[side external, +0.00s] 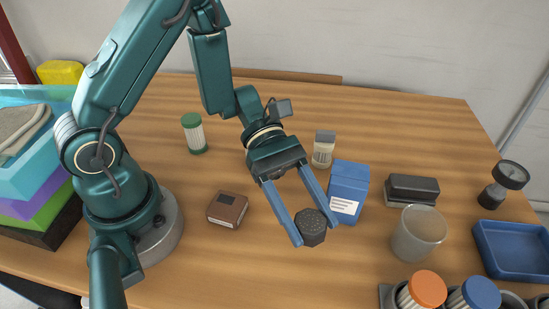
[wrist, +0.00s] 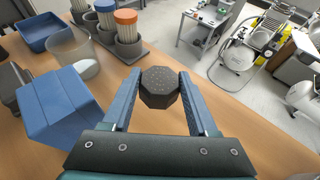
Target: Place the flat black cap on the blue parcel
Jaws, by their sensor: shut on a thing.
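The flat black cap (side external: 310,227) is a dark faceted disc with a speckled top. My gripper (side external: 313,230) is shut on it, one blue finger on each side. In the wrist view the cap (wrist: 159,87) sits between the fingertips of my gripper (wrist: 160,88). The cap appears held above the table near its front edge. The blue parcel (side external: 349,188) stands on the table just right of my gripper in the side view, with a white label low on its front. In the wrist view the parcel (wrist: 58,105) is to the left of the fingers, apart from the cap.
A translucent cup (side external: 419,233) and a dark box (side external: 412,189) stand right of the parcel. A small jar (side external: 324,148) is behind it. A brown box (side external: 227,209) lies left. Capped jars (side external: 427,289) and a blue tray (side external: 515,252) are at front right.

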